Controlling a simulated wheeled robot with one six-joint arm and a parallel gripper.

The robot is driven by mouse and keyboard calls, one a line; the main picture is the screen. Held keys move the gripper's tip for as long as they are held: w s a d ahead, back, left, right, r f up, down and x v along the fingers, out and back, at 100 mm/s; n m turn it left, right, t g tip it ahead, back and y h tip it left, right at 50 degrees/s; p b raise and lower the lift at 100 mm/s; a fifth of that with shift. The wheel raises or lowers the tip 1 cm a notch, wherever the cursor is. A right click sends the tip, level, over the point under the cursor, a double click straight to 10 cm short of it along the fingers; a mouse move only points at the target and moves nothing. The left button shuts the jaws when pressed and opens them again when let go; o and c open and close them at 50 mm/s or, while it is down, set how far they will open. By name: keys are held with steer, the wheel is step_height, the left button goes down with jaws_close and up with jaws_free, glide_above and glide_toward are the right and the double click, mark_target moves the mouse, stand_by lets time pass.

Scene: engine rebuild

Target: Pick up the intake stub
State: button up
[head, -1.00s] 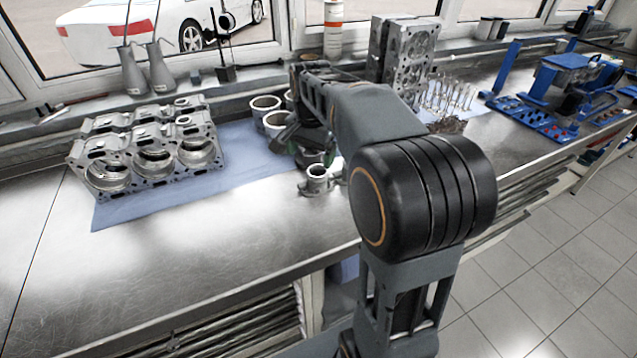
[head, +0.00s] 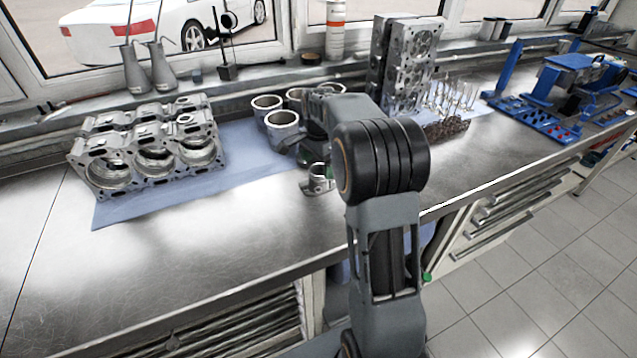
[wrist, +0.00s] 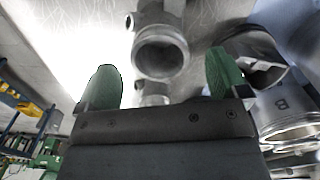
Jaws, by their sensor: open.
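The intake stub (head: 317,179) looks like a short metal pipe with a flange. It stands on the bench just in front of my arm, which hides part of it in the head view. In the wrist view, the stub (wrist: 160,52) shows its round opening ahead of my gripper (wrist: 164,82). The two green fingertips are wide apart, one on each side of the stub's line, with nothing held between them. In the head view my gripper is mostly hidden by the arm.
Several cylinder liners (head: 283,124) stand close behind and beside my gripper; one marked liner (wrist: 285,108) is near the right finger. An engine block (head: 150,155) lies left on a blue mat (head: 240,160). The bench front is clear.

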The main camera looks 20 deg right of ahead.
steer(key=shift+d+f, duration=0.15)
steer(key=shift+f, duration=2.45)
steer(key=c, duration=1.2)
